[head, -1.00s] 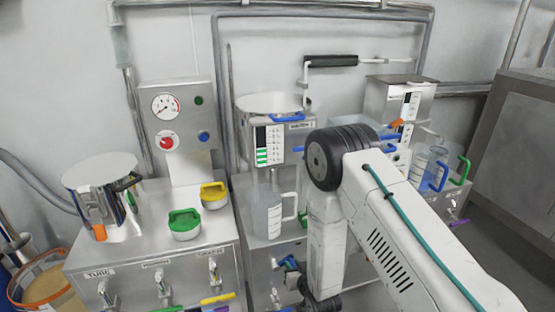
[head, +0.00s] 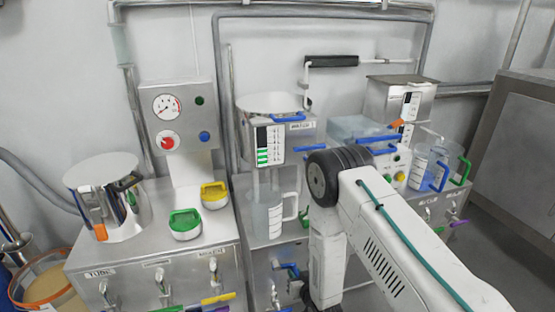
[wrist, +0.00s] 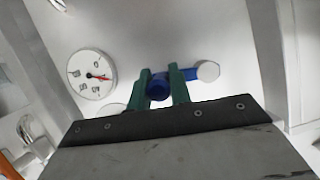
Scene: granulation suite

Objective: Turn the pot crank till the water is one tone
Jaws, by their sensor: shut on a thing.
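In the wrist view, my gripper (wrist: 160,88) has its two green fingers closed around a blue round-ended handle (wrist: 190,73) with a white disc at its right end. In the head view my forearm runs down at the middle right and the fingers are hidden. A steel pot (head: 118,215) stands at the left with a black handle (head: 128,182) at its rim; I cannot tell if this is the crank. A bent rod with a black grip (head: 331,61) shows above the middle unit. A clear jug (head: 267,218) stands under that unit; its water tone is unclear.
Green (head: 184,222) and yellow (head: 214,195) handled lids lie on the left bench. A gauge panel (head: 180,115) stands behind. Clear jugs with blue and green handles (head: 433,165) stand at the right. Lever taps (head: 163,282) line the bench front. A round bin (head: 45,285) is at lower left.

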